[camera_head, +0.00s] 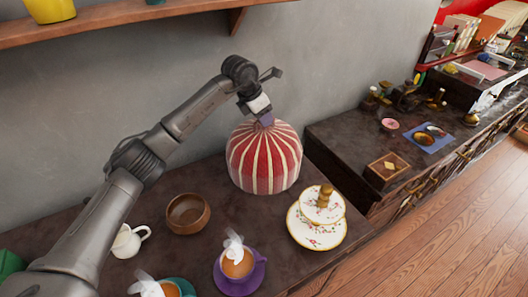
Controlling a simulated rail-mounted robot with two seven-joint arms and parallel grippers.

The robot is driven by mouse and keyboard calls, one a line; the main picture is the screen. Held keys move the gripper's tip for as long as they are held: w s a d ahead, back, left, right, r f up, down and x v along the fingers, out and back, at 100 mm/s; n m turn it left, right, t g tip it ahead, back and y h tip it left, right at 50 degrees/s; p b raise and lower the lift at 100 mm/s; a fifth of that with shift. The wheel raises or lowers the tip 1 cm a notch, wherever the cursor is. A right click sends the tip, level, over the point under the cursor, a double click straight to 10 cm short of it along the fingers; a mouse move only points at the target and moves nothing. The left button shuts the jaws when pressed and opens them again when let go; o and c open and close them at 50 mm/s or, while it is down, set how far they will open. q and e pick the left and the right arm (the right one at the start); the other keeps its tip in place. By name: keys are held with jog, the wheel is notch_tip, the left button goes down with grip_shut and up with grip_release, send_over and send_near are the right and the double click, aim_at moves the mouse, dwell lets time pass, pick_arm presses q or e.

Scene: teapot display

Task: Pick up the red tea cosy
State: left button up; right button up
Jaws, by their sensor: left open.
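The red tea cosy (264,160), dome-shaped with cream stripes, stands upright on the dark table (185,265). A small purple piece (266,119) shows at its top, probably its knob. My left arm reaches in from the left, and my left gripper (261,110) is right over the top of the cosy, pointing down. The gripper is open. Whether its fingers touch the purple piece I cannot tell. My right gripper is not in view.
A brown bowl (187,213), a white jug (127,242), a purple cup and saucer (238,268) and a tiered cake stand (318,217) stand around the cosy. A wooden shelf (150,15) runs above. A cluttered counter (345,135) is at right.

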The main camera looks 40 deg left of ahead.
pick_arm(q)
jog(key=shift+x, duration=0.9)
jog(key=shift+c, duration=0.4)
grip_shut()
